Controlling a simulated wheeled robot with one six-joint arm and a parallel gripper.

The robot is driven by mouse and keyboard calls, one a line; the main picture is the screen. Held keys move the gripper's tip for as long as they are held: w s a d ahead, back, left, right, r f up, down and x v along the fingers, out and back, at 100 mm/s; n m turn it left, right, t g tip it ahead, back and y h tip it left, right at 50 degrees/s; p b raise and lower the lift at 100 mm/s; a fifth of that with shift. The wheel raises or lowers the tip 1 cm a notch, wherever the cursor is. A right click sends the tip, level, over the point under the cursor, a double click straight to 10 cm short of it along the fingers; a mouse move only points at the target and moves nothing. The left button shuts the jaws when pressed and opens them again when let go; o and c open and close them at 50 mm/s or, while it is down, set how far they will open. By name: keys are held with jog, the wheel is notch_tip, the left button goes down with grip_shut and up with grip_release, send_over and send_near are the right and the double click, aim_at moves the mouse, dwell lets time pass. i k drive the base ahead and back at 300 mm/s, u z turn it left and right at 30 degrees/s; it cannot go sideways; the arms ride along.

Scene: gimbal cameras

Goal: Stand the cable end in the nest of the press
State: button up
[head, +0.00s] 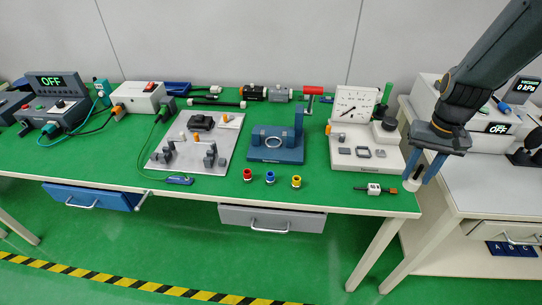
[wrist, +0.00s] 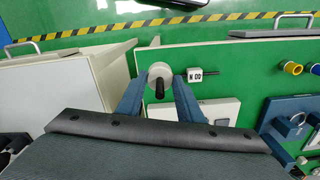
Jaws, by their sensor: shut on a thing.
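My gripper (head: 418,172) is at the right front corner of the green table, fingers pointing down. It is shut on a pale round piece with a black stub (wrist: 159,75), which looks like the cable end. The cable end (head: 411,184) also shows below the fingers in the head view, close to the table edge. The wrist view shows it between the two fingers (wrist: 159,96), stub towards the camera. A blue stand with a ring and an upright post (head: 275,155) is at mid-table and may be the press. I cannot tell its nest for certain.
A small white labelled block with a black tip (head: 374,188) lies just left of my gripper. A white station with a gauge (head: 345,155) stands behind it. Red, blue and yellow rings (head: 270,177) line the front edge. A grey drawer (head: 272,218) juts out below. A second table (head: 490,175) is right.

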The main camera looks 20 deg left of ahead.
aim_at(269, 143)
jog(key=z, duration=0.05)
jog(key=k, duration=0.1)
jog(key=z, duration=2.4)
jog(key=k, duration=1.35)
jog(key=u, duration=2.05)
jog(key=i, duration=1)
